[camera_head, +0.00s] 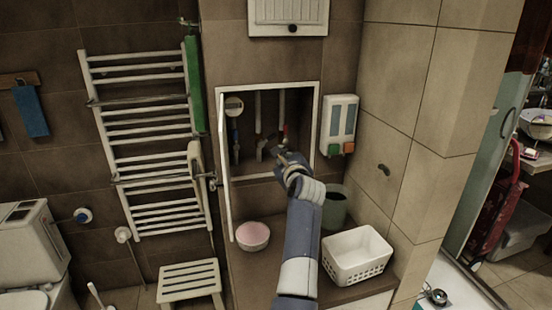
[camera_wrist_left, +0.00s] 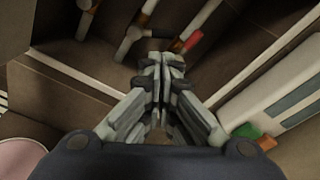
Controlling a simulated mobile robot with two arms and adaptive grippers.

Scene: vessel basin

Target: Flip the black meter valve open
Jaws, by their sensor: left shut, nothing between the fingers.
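An open wall niche (camera_head: 316,110) holds several pipes, and its white door (camera_head: 224,190) stands swung out to the left. My left gripper (camera_head: 278,153) reaches into the niche's lower part, in front of the pipes. In the left wrist view its fingers (camera_wrist_left: 160,66) are closed together and empty. A dark fitting (camera_wrist_left: 156,33), which may be the black meter valve, lies across a pipe just beyond the fingertips. The fingertips look close to it; I cannot tell whether they touch. In the head view my gripper and shadow obscure it. My right gripper is not in view.
A red valve handle (camera_wrist_left: 193,41) is right of the dark fitting. A pink bowl (camera_head: 252,236) and white basket (camera_head: 356,256) stand on the ledge below.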

